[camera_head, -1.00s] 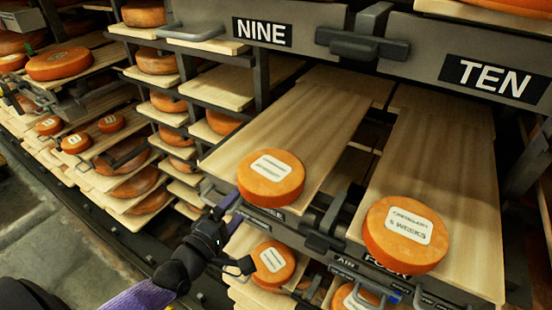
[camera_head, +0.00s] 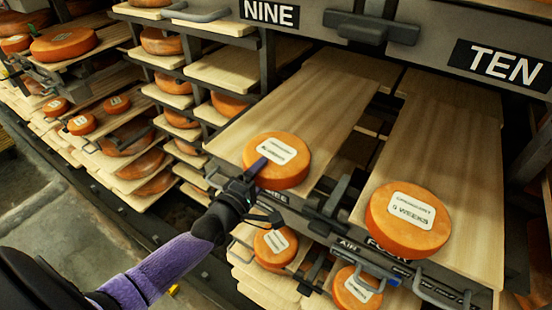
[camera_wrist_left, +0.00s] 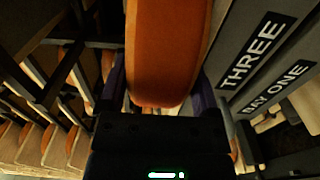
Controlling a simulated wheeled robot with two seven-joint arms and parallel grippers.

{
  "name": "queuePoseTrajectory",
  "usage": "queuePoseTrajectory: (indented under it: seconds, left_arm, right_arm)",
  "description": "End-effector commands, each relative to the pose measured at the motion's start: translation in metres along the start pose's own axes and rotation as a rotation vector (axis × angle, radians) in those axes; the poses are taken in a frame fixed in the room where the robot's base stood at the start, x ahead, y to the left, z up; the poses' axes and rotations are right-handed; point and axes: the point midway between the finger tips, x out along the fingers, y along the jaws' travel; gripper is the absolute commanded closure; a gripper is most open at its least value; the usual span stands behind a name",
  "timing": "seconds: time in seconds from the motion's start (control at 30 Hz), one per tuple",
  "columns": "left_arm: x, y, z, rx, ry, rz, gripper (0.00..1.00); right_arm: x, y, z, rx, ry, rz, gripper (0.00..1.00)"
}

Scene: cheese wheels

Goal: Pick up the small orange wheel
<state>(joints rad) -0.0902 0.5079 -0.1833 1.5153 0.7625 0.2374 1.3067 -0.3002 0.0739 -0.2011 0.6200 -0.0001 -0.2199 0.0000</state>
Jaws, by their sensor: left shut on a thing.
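The small orange wheel (camera_head: 290,172) with a white label lies flat at the front end of the left pulled-out wooden board (camera_head: 300,110). My left gripper (camera_head: 250,185) comes in from the front left and is shut on this wheel, with a purple finger across its top by the label. In the left wrist view the wheel (camera_wrist_left: 165,60) fills the space between the two fingers. The wheel still appears to rest on the board. The lower finger is mostly hidden in the head view. My right gripper is in neither view.
A larger orange wheel (camera_head: 408,243) labelled "5 weeks" sits on the right board (camera_head: 440,150). Dark metal rails and handles lie between and below the boards. More wheels (camera_head: 275,247) sit on lower shelves, and racks fill the left.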

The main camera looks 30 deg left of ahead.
Motion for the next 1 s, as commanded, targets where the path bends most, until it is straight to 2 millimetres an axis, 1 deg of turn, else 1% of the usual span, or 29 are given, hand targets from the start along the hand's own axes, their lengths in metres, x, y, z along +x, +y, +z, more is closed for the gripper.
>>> queuePoseTrajectory:
  seconds: [0.03,0.07,0.47,0.57,0.7,0.8,0.9,1.0]
  left_arm:
    - [0.000,0.000,0.000,0.000,0.000,-0.001,0.93]
    - [0.000,0.000,0.000,0.000,0.000,-0.001,1.00]
    - [0.001,0.004,0.000,0.000,0.001,0.007,1.00]
    - [0.001,0.019,0.000,-0.003,0.002,0.009,1.00]
    - [0.000,0.054,0.000,-0.002,0.001,0.011,1.00]
    - [0.000,0.077,0.000,-0.002,0.001,0.011,1.00]
    - [0.001,0.093,0.000,-0.001,0.001,0.010,1.00]
    - [0.000,0.101,0.000,0.000,0.001,0.009,1.00]
  right_arm:
    - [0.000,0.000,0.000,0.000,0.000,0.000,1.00]
    - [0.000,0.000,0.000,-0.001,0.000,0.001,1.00]
    - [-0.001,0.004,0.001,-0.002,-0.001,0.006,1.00]
    - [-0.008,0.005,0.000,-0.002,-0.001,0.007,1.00]
    - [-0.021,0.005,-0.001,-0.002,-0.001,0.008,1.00]
    - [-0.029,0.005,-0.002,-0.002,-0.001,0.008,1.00]
    - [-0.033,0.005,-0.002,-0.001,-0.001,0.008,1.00]
    - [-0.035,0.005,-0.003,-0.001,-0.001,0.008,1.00]
